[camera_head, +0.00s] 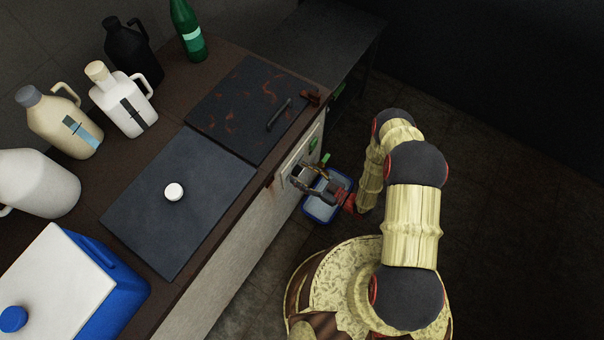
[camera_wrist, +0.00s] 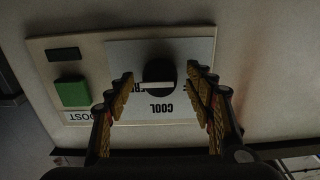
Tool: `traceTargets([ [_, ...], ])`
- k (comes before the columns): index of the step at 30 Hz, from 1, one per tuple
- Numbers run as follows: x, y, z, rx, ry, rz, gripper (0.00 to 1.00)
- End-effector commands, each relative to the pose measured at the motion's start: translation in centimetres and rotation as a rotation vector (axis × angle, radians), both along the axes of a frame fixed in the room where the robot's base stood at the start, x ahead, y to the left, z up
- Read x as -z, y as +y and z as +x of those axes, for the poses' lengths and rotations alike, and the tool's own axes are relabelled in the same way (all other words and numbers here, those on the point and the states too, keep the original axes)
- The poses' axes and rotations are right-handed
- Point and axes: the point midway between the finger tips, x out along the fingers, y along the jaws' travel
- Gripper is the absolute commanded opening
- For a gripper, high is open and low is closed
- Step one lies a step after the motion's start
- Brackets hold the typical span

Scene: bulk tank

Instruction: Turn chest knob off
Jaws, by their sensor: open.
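The chest knob (camera_wrist: 158,72) is a round dark dial with a light bar lying crosswise, on a pale label plate (camera_wrist: 190,48) that appears upside down in the wrist view. "COOL" is readable beside the bar; other lettering is partly hidden by the fingers. My gripper (camera_wrist: 161,84) is open, with a finger on each side of the knob and visible space between each finger and it. In the head view my gripper (camera_head: 314,184) is at the chest's front panel, and it hides the knob there.
A green button (camera_wrist: 73,93) and a dark slot (camera_wrist: 63,54) sit on the panel left of the knob. In the head view a blue bin (camera_head: 316,210) stands below the panel. Jugs (camera_head: 128,103) and dark lids (camera_head: 180,200) are on the chest top.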

Motion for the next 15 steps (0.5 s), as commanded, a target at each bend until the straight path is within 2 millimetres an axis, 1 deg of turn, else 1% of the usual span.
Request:
traceTargets([
  [2,0.0,-0.01,-0.01,0.0,0.0,0.0,0.54],
  [15,0.02,-0.02,-0.03,0.0,0.0,0.0,0.29],
])
